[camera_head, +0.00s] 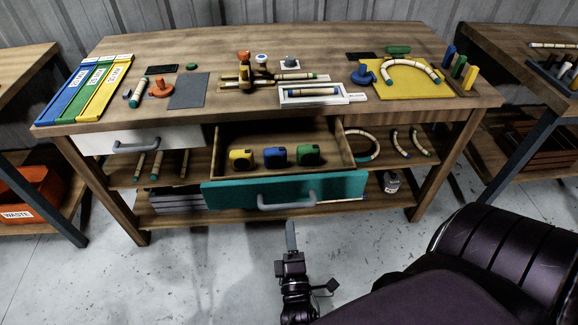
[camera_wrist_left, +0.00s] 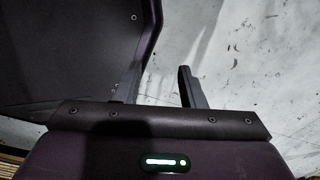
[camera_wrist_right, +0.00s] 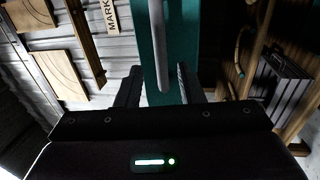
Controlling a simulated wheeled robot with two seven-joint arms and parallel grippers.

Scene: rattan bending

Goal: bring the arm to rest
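My right gripper (camera_head: 291,228) points up toward the workbench, just below the grey handle (camera_head: 287,200) of the open teal-fronted drawer (camera_head: 230,195). In the right wrist view the two fingers (camera_wrist_right: 158,90) stand apart with nothing between their tips. The grey handle (camera_wrist_right: 157,45) shows beyond the gap, against the teal front (camera_wrist_right: 182,40). In the head view the gripper is edge-on and looks apart from the handle. My left gripper (camera_wrist_left: 160,85) shows only in its wrist view, with fingers apart and empty, over grey floor and beside a dark panel.
The open drawer holds yellow, blue and green tape measures (camera_head: 276,157). The white-fronted drawer (camera_head: 140,139) at left is shut. Rattan pieces, a yellow board (camera_head: 440,86) and coloured trays (camera_head: 90,90) lie on the bench (camera_head: 200,48). The floor (camera_head: 190,270) in front of the bench is clear.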

